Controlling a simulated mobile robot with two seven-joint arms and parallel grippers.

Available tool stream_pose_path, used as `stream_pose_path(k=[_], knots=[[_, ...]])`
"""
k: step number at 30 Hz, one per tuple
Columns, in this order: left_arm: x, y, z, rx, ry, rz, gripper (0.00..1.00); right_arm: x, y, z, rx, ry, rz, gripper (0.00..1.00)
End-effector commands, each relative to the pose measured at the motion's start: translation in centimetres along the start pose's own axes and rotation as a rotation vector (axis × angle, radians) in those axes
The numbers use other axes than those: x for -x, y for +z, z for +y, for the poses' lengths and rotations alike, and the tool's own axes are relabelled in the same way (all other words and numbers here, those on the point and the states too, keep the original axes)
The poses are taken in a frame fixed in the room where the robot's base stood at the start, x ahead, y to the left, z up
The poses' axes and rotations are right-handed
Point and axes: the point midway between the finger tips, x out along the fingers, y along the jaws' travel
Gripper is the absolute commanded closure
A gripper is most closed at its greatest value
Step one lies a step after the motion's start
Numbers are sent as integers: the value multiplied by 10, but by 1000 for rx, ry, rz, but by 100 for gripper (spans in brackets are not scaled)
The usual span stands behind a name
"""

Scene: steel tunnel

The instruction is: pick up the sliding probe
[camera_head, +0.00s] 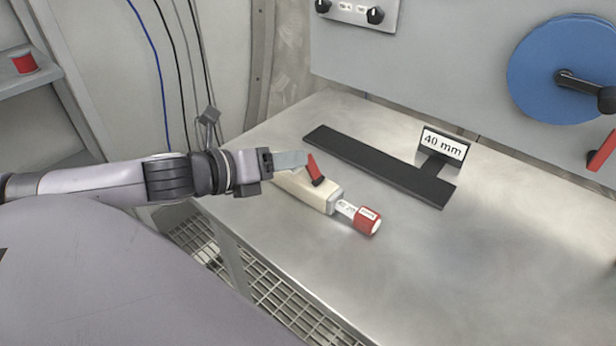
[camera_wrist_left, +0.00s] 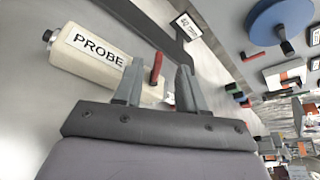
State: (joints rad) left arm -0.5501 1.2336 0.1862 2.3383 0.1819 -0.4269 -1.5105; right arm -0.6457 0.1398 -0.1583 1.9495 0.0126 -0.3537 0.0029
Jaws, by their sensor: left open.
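The sliding probe (camera_head: 308,190) lies on the steel bench, a cream body with a white labelled neck and a red end cap (camera_head: 367,220) pointing to the lower right. In the left wrist view its body (camera_wrist_left: 72,62) carries the word PROBE. A red upright piece (camera_head: 315,170) stands at the body, and in the wrist view it (camera_wrist_left: 156,68) shows between my fingers. My left gripper (camera_head: 300,160) is open over the probe's body, and its fingers (camera_wrist_left: 158,84) also show in the wrist view. Contact with the probe cannot be told. My right gripper is not in view.
A black strip (camera_head: 370,163) lies behind the probe, with a 40 mm sign (camera_head: 443,145) at its right end. A blue disc (camera_head: 555,70) with a black handle is on the back panel. The bench's right front is clear. A shelf with a red spool (camera_head: 25,63) is at left.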

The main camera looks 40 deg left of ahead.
Motion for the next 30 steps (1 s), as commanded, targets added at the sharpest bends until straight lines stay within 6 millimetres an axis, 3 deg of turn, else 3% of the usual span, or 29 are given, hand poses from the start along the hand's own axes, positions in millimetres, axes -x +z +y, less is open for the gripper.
stream_pose_path(k=[8, 19, 30], knots=[[-12, 0, 0, 0, -1, -3, 60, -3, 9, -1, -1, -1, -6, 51], [-19, 1, 1, 0, 1, -3, 60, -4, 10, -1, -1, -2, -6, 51], [-39, 2, 1, 3, 0, -5, 60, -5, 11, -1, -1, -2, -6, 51]])
